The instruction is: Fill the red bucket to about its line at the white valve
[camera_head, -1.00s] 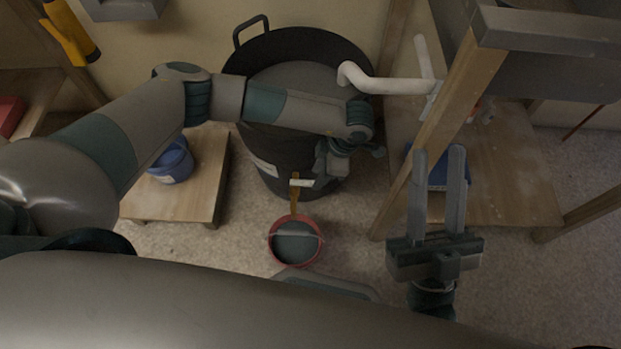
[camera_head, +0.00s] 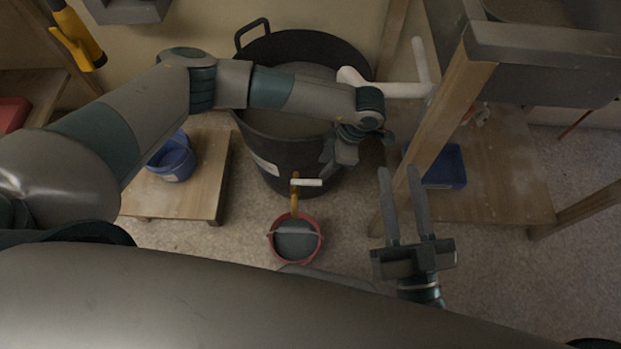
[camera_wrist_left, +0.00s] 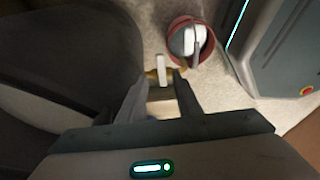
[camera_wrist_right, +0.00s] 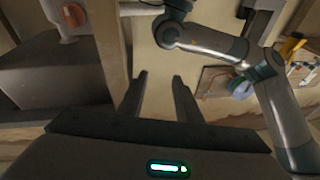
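The red bucket (camera_head: 297,263) stands on the floor in front of the black tub, under the brass spout (camera_head: 294,202); its handle lies across its top and its inside looks grey, with the level and line unclear. The white valve handle (camera_head: 309,182) sits on that spout, sideways in the head view. My left gripper (camera_head: 328,168) hangs beside the tub, just above the valve. In the left wrist view my left gripper (camera_wrist_left: 160,76) is open, with the white handle (camera_wrist_left: 160,66) seen between its fingertips. My right gripper (camera_head: 398,172) is open and empty, right of the bucket.
The black tub (camera_head: 262,140) holds grey contents, with a white pipe (camera_head: 400,90) over its rim. A blue bucket (camera_head: 172,165) stands on a low wooden platform (camera_head: 205,195) at left. A blue tray (camera_head: 445,165) and wooden posts (camera_head: 445,120) stand at right. Floor around the bucket is clear.

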